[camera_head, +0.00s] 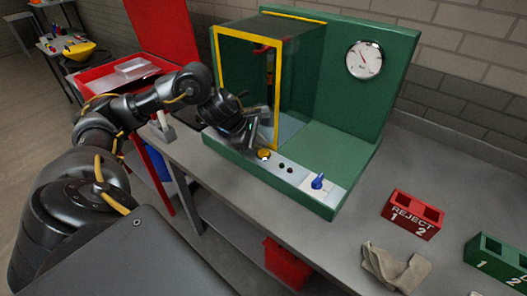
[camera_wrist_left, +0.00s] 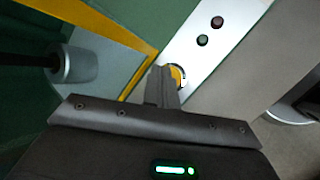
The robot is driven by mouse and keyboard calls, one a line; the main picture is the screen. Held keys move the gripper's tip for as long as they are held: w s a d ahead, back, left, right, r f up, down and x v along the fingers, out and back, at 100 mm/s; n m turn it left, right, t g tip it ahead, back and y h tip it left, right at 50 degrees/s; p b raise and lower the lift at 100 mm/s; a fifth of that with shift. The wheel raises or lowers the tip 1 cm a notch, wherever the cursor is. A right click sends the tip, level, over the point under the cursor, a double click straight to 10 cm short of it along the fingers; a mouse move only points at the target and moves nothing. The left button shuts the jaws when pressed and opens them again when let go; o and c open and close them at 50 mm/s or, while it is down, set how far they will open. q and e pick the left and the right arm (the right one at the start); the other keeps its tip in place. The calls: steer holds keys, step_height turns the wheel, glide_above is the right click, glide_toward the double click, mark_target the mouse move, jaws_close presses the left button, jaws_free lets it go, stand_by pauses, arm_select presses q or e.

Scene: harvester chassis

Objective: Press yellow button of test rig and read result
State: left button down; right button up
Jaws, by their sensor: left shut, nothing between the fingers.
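The green test rig (camera_head: 345,150) stands on the grey bench with a yellow-framed guard enclosure (camera_head: 216,75). The round yellow button (camera_head: 264,154) sits on its pale front panel. My left gripper (camera_head: 257,146) is shut and empty, its tips right at the button. In the left wrist view the closed fingers (camera_wrist_left: 163,85) partly cover the yellow button (camera_wrist_left: 181,75); I cannot tell whether they touch it. Two small lamps, one reddish (camera_wrist_left: 217,22) and one greenish (camera_wrist_left: 202,40), look dark. A white dial gauge (camera_head: 364,60) is on the back panel; its reading is too small to tell.
A blue knob (camera_head: 318,181) stands up on the panel's right end. A red REJECT block (camera_head: 412,214), a beige cloth or glove (camera_head: 394,268) and a green block (camera_head: 499,264) lie to the right on the bench (camera_head: 340,228). A red tray (camera_head: 92,79) is behind my left arm.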

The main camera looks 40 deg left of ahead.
mark_target(261, 153)
arm_select(q)
steer(key=shift+r+p, duration=1.75)
steer(key=shift+r, duration=0.75)
steer(key=shift+f, duration=0.15)
